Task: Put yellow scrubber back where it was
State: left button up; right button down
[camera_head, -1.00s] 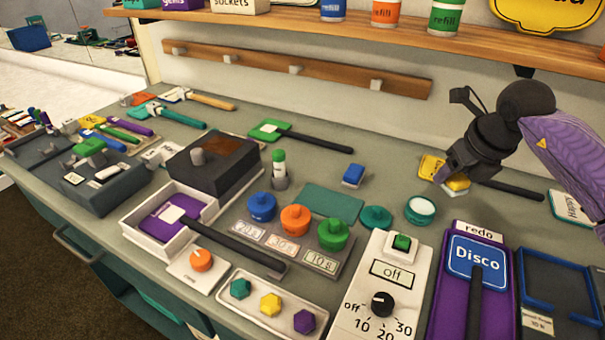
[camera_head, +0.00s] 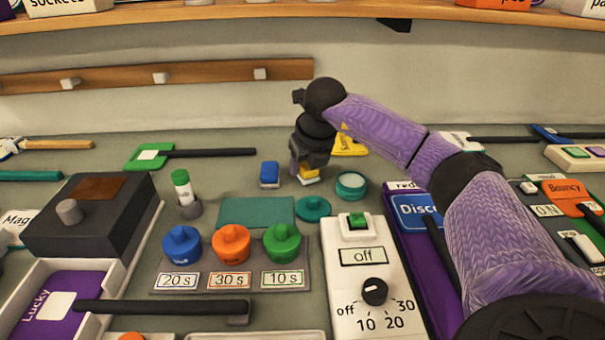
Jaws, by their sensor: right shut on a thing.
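The yellow scrubber (camera_head: 309,174), a small block with a yellow top and a pale underside, is between the jaws of my right gripper (camera_head: 307,167). The gripper points down and partly hides it. The scrubber is at or just above the counter; I cannot tell if it touches. It is between a blue scrubber (camera_head: 269,174) on its left and an open round teal jar (camera_head: 351,185) on its right. My left gripper is out of view.
A teal mat (camera_head: 257,212) and teal lid (camera_head: 313,208) lie in front. A yellow sign (camera_head: 350,145) lies behind. A capped green tube (camera_head: 182,188) stands left. A white timer box (camera_head: 374,280) and purple Disco panel (camera_head: 412,215) are nearer. A peg rail (camera_head: 160,77) is behind.

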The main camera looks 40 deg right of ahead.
jog(key=shift+f, duration=0.45)
jog(key=shift+r, duration=0.1)
jog(key=shift+c, duration=2.2)
grip_release()
jog(key=shift+o, duration=1.3)
